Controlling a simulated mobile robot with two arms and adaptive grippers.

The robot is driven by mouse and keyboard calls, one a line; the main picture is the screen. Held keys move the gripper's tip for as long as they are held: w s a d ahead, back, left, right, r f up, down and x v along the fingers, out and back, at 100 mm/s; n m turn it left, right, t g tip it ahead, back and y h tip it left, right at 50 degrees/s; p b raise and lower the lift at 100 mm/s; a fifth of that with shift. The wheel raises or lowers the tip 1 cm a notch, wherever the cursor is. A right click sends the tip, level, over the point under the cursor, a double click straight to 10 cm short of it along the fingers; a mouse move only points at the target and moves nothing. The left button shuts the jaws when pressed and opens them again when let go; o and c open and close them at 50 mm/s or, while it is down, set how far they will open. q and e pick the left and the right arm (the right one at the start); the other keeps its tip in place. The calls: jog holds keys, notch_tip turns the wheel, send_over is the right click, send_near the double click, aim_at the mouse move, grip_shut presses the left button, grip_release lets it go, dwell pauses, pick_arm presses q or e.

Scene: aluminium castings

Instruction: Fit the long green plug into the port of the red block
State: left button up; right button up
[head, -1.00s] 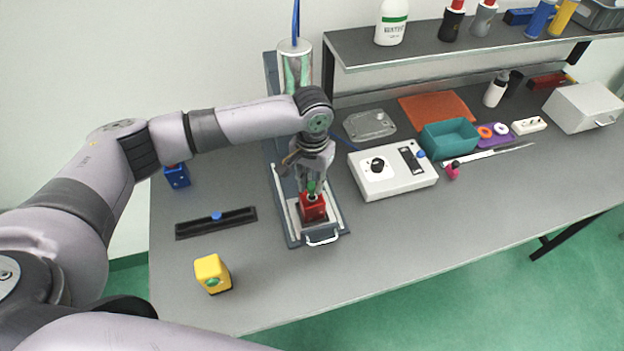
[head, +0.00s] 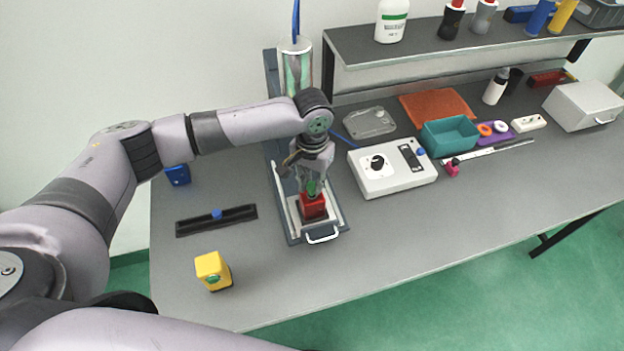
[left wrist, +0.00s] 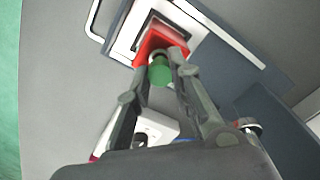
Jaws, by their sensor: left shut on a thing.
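The red block (head: 314,208) sits on the light plate of the grey press-like fixture (head: 292,238) in the middle of the table. My left gripper (head: 313,184) points down over it, shut on the green plug (head: 311,188). In the left wrist view the green plug (left wrist: 160,73) shows between the fingertips (left wrist: 159,66), end on, against the red block (left wrist: 150,44). The plug is in line with the block's top. The port is hidden, so I cannot tell how deep the plug sits. My right gripper is not in view.
A yellow block (head: 210,267) with a green spot stands at front left. A black tray (head: 190,226) and a blue block (head: 177,175) lie to the left. A white control box (head: 388,183) stands close right of the fixture. The right front of the table is clear.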

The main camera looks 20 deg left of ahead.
aim_at(312, 185)
pick_arm(q)
jog(key=shift+f, duration=0.8)
jog(key=o, duration=0.8)
jog(key=shift+r, duration=0.1)
notch_tip(312, 185, up, 12)
jog(key=shift+f, duration=0.1)
dwell(0.3)
